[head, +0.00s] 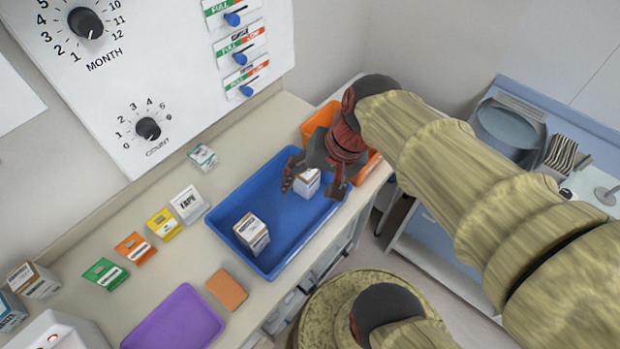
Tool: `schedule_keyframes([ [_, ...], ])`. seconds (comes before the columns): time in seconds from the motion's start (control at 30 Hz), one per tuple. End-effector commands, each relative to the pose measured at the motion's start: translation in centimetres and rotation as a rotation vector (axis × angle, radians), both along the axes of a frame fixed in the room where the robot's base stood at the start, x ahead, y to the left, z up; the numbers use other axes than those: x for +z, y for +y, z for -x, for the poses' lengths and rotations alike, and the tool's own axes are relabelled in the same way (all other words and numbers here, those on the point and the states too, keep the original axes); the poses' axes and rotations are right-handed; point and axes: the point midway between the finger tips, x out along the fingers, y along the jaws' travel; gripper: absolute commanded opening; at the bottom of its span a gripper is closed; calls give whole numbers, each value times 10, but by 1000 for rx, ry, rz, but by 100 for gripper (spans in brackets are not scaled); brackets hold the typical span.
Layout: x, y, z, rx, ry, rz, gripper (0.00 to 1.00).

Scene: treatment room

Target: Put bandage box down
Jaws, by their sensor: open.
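A white box with a brown top edge (307,183), likely the bandage box, stands in the right part of the blue tray (213,219). Its label is too small to read. My gripper (313,187) is open, with its fingers on either side of this box. I cannot tell whether a finger touches it. A second similar white and brown box (252,234) stands in the left part of the same tray, apart from my gripper.
A purple tray (174,322) and an orange-brown block (227,290) lie left of the blue tray. Several small packets, including a tape box (188,204), line the counter's back. An orange bin (318,122) stands behind my gripper. A panel with knobs (148,128) rises behind the counter.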

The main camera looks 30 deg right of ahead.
Motion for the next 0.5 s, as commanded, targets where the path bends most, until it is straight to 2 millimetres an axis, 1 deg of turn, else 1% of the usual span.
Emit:
schedule_keyframes([
  [0.03, 8, 6, 5, 89, -41, 67, 61],
  [0.2, 31, 11, 17, 337, -157, 270, 61],
  [0.33, 43, 13, 21, 451, -218, 368, 61],
  [0.5, 49, 13, 22, 505, -248, 418, 61],
])
